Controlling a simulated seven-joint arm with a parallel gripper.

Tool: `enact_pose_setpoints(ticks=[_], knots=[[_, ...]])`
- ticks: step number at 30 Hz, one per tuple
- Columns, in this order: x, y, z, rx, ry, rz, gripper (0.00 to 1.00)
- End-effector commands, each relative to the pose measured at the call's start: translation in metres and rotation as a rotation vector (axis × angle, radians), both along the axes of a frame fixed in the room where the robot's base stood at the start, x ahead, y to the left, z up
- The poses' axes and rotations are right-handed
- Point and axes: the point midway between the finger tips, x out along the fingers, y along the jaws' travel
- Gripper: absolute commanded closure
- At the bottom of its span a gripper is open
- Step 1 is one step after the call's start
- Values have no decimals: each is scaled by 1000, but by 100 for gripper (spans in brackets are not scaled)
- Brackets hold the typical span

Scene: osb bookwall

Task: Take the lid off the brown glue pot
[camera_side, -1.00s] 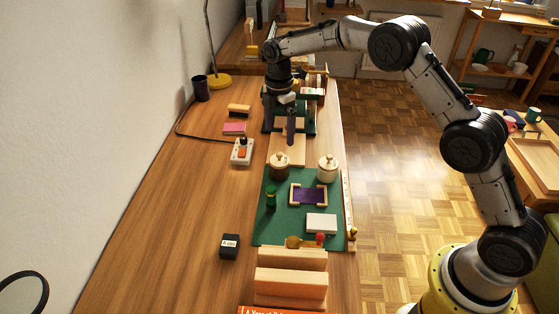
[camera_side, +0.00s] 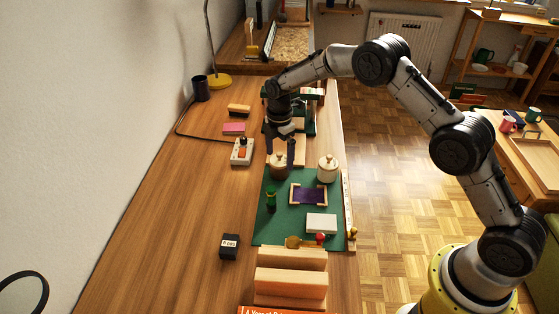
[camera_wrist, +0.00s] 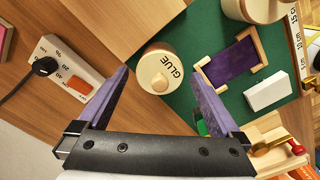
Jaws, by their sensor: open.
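The brown glue pot (camera_side: 280,172) stands upright on the green mat (camera_side: 300,222), with its round pale wooden lid on. In the wrist view, the lid (camera_wrist: 174,64) shows a round knob (camera_wrist: 160,83) and the word GLUE. My gripper (camera_side: 280,153) is open and empty, pointing down at the pot from its far side. In the wrist view, the two purple fingers of my gripper (camera_wrist: 160,74) lie left and right of the lid, with gaps on both sides. The exact height of the fingertips over the lid is hard to tell.
A cream lidded pot (camera_side: 327,170) stands close right of the brown pot. A purple piece in a wooden frame (camera_side: 309,195), a green object (camera_side: 271,197) and a white block (camera_side: 321,223) are nearer.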

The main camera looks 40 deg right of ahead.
Motion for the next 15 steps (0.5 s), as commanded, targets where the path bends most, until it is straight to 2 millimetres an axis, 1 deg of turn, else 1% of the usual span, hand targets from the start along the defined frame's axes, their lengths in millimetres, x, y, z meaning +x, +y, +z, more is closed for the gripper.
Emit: enact_pose_setpoints(ticks=[1, 2, 3, 5, 6, 8, 12, 14, 15], knots=[[0, 0, 0, 0, 0, 0, 0], [0, 0, 0, 0, 0, 0, 4], [0, 0, 0, 0, 0, 0, 11], [0, 0, 0, 0, 0, 0, 22], [0, 0, 1, 0, 0, 0, 29], [0, 0, 1, 0, 0, 0, 40], [0, 0, 1, 0, 0, 0, 65], [0, 0, 1, 0, 0, 0, 76], [0, 0, 1, 0, -1, 0, 78]])
